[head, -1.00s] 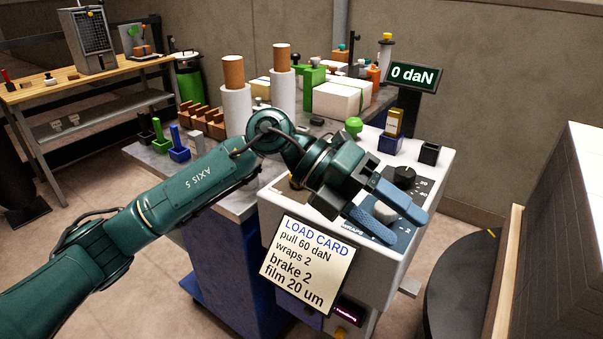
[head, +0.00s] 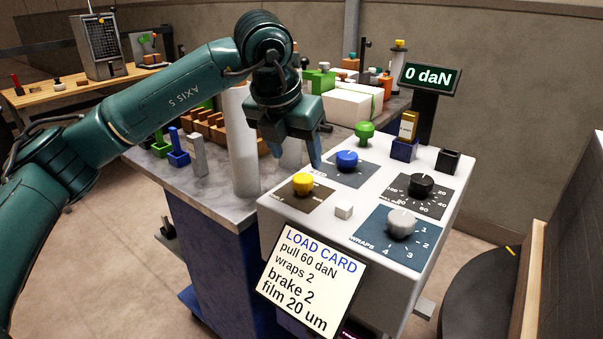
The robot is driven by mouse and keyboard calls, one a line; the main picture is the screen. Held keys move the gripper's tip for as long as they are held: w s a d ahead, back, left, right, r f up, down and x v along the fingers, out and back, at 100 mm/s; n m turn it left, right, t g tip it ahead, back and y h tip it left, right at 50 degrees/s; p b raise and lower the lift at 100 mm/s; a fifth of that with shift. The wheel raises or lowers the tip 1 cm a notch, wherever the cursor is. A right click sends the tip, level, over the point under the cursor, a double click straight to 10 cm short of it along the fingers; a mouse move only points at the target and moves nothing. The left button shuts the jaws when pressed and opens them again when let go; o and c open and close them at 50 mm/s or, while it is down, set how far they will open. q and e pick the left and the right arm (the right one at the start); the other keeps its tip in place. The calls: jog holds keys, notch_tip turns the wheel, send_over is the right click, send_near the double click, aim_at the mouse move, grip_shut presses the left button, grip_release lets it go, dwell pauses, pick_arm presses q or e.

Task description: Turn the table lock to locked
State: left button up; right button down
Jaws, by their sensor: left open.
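The white control box (head: 385,262) carries several knobs. A yellow knob (head: 303,184) sits on a brown plate (head: 302,203) at its near left; the plate's lettering is too small to read surely, so I cannot tell if it is the table lock. A blue knob (head: 347,160) is behind it, a black knob (head: 421,184) to the right and a light grey knob (head: 401,222) on the plate marked WRAPS. My left gripper (head: 298,150) is open and empty, pointing down above the box's back left edge, left of the blue knob. It touches no knob that I can see. My right gripper is out of view.
A load card (head: 310,277) hangs on the box front. A green knob (head: 365,132), a blue holder (head: 404,149) and a black cup (head: 447,160) stand along the back. A white roll (head: 242,150) stands close to my gripper. A display (head: 429,79) reads 0 daN.

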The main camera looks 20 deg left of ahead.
aim_at(303, 177)
pick_arm(q)
jog(key=x, duration=0.6)
jog(key=shift+f, duration=0.1)
jog(key=shift+c, duration=0.2)
jog(key=c, duration=1)
jog(key=shift+o, duration=0.2)
